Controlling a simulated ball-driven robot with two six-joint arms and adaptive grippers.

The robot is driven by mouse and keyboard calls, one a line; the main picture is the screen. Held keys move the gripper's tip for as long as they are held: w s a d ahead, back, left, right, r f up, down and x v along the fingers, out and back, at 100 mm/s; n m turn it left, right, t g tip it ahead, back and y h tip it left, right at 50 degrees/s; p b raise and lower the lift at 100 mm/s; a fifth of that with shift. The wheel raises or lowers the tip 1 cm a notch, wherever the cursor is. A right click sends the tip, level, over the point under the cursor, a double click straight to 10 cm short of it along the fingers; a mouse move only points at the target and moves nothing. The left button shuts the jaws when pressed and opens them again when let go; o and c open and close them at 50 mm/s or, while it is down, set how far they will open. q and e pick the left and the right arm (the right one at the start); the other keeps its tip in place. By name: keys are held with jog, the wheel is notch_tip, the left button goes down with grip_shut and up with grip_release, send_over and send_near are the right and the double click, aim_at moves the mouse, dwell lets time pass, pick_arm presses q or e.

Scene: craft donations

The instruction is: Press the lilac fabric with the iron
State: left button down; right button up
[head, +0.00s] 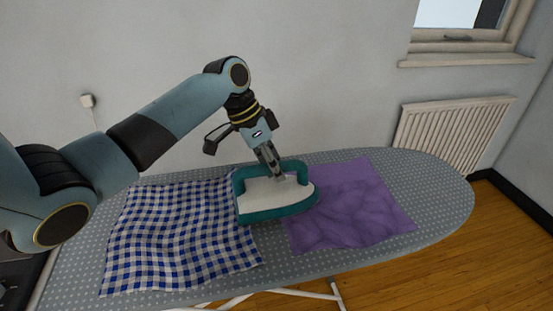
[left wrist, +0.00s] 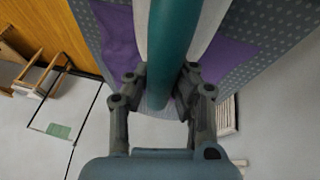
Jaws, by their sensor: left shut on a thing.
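The iron (head: 270,197) is teal and white and sits at the left edge of the lilac fabric (head: 355,205), its tip pointing right over the cloth. The fabric looks creased and lies flat on the ironing board (head: 440,200). My left gripper (head: 277,176) is shut on the iron's teal handle from above. In the left wrist view the handle (left wrist: 172,50) runs between the fingers (left wrist: 160,95), with lilac fabric (left wrist: 118,35) on both sides. Whether the iron's sole touches the cloth I cannot tell. My right gripper is not in view.
A blue-and-white checked cloth (head: 175,235) lies on the board left of the iron, close to it. The board's right end is bare. A wall stands behind the board, with a radiator (head: 455,135) and a window (head: 465,30) at the right.

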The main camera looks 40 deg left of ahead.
aim_at(291, 163)
pick_arm(q)
jog(key=shift+d+f+b, duration=0.35)
jog(key=shift+d+b, duration=0.15)
jog(key=shift+d, duration=0.15)
jog(key=shift+w+a, duration=0.1)
jog(key=shift+a, duration=0.2)
jog(key=shift+f, duration=0.35)
jog(key=shift+w+d, duration=0.25)
jog(key=shift+w+d+b, duration=0.5)
jog(key=shift+w+d, duration=0.55)
jog(key=shift+w, duration=0.2)
jog(key=shift+w+d+b, duration=0.7)
jog(key=shift+w+d, duration=0.85)
jog(key=shift+w, duration=0.2)
jog(key=shift+w+d+b, duration=1.15)
jog(key=shift+w+d, duration=0.75)
jog(key=shift+w, duration=0.3)
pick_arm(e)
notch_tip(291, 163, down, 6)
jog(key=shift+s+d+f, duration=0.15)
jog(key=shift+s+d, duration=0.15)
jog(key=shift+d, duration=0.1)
